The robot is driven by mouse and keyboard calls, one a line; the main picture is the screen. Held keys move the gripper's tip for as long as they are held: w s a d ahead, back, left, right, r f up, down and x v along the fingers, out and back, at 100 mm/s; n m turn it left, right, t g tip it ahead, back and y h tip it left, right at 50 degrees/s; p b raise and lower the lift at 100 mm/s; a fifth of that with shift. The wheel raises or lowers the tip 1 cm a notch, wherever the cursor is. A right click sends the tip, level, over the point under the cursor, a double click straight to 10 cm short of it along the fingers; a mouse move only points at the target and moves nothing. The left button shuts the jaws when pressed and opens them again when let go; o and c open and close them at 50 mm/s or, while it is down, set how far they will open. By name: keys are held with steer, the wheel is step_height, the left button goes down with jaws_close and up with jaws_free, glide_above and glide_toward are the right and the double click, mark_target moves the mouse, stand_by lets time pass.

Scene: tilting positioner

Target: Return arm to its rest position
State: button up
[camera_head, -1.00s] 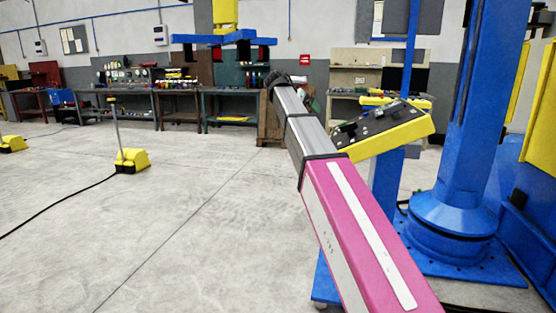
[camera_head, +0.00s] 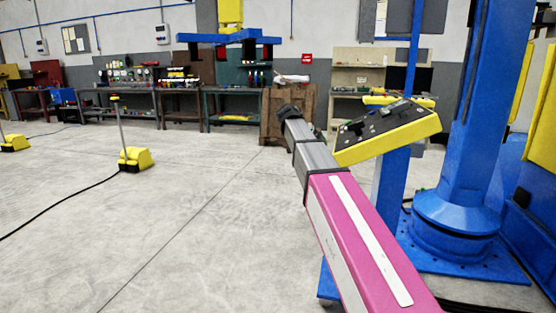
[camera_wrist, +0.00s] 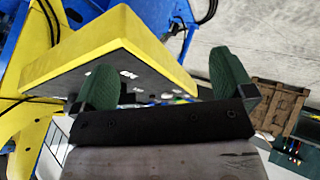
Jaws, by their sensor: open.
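My arm, pink and grey, reaches forward in the head view, its dark far end left of a yellow control box (camera_head: 395,143). The box has a black top with knobs or switches and is tilted beside a blue post. My gripper (camera_wrist: 165,82) shows in the wrist view with its two green fingers wide apart and nothing visibly held between them. The yellow box also fills the upper left of the wrist view (camera_wrist: 118,35), beyond the fingers. I cannot tell how near it is. The fingers are not clearly seen in the head view.
A thick blue column (camera_head: 466,130) stands on a wide base at right. A yellow foot pedal unit (camera_head: 136,159) with an upright rod and black cable lies on the floor at left. Workbenches and a wooden crate (camera_head: 290,103) line the back. The floor at left is mostly clear.

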steer(key=s+d+f+n+y, duration=0.1)
steer(key=s+f, duration=0.2)
steer(key=f, duration=0.4)
steer(key=s+d+f+n+g+y, duration=0.1)
steer(key=s+d+f, duration=0.15)
steer(key=f, duration=0.55)
steer(key=s+f+n+y, duration=0.1)
steer(key=s+f, duration=0.3)
steer(key=f, duration=0.3)
steer(key=s+d+f+n+g+y, duration=0.1)
steer(key=s+f+y, duration=0.3)
steer(key=s+f, duration=1.4)
steer(key=shift+d+f+n+g+y, duration=0.3)
steer(key=shift+n, duration=0.3)
